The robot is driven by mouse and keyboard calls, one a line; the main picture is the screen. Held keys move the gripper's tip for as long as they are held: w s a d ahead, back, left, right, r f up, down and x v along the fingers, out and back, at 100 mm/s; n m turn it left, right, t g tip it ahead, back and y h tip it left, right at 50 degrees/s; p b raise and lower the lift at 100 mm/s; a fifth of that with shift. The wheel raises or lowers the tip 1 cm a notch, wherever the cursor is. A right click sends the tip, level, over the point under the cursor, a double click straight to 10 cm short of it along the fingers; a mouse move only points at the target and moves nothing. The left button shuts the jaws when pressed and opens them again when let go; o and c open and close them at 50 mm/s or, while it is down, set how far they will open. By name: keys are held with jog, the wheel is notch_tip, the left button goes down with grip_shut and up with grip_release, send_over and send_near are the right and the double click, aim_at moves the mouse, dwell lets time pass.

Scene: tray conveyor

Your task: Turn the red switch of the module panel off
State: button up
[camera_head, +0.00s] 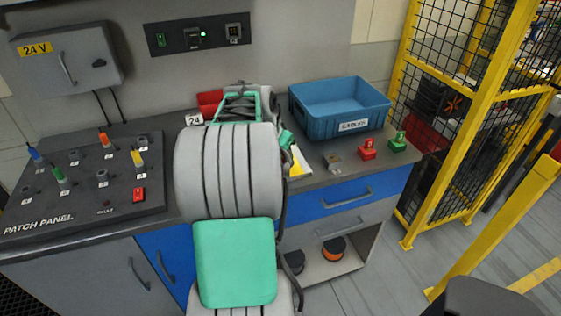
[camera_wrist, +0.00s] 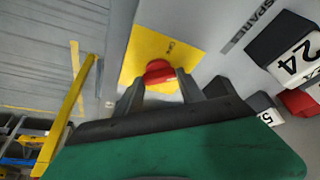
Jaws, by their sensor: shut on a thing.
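The red switch (camera_wrist: 159,70) is a small red knob on a yellow plate (camera_wrist: 150,44) of the grey module panel (camera_wrist: 215,22), in the wrist view. My gripper (camera_wrist: 160,88) has one dark finger on each side of the knob and is shut on it. The fingers hide part of the knob, and its exact turn position is hard to tell. In the head view my arm hides the switch and most of the panel. Only a white and yellow piece (camera_head: 297,164) shows beside my arm.
Modules marked 24 (camera_wrist: 296,55) and 5 (camera_wrist: 265,112) stand close on the right in the wrist view. In the head view a patch panel (camera_head: 85,200) with plugs lies left, a blue bin (camera_head: 345,105) right. Red (camera_head: 367,149) and green (camera_head: 398,142) blocks stand before the bin.

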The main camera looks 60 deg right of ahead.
jog(key=n+t+b, duration=0.1)
jog(key=n, duration=0.1)
jog(key=n+t+b, duration=0.1)
jog(key=n, duration=0.2)
jog(key=shift+s+n, duration=0.2)
jog(key=shift+n, duration=0.1)
jog(key=n+t, duration=0.1)
jog(key=n, duration=0.1)
jog(key=n+t+y, duration=0.1)
jog(key=n, duration=0.2)
jog(key=shift+d, duration=0.1)
dwell(0.4)
jog(key=o, duration=1.4)
jog(key=shift+s, duration=0.1)
jog(key=shift+c, duration=0.2)
jog(key=v, duration=0.8)
jog(key=shift+d, duration=0.15)
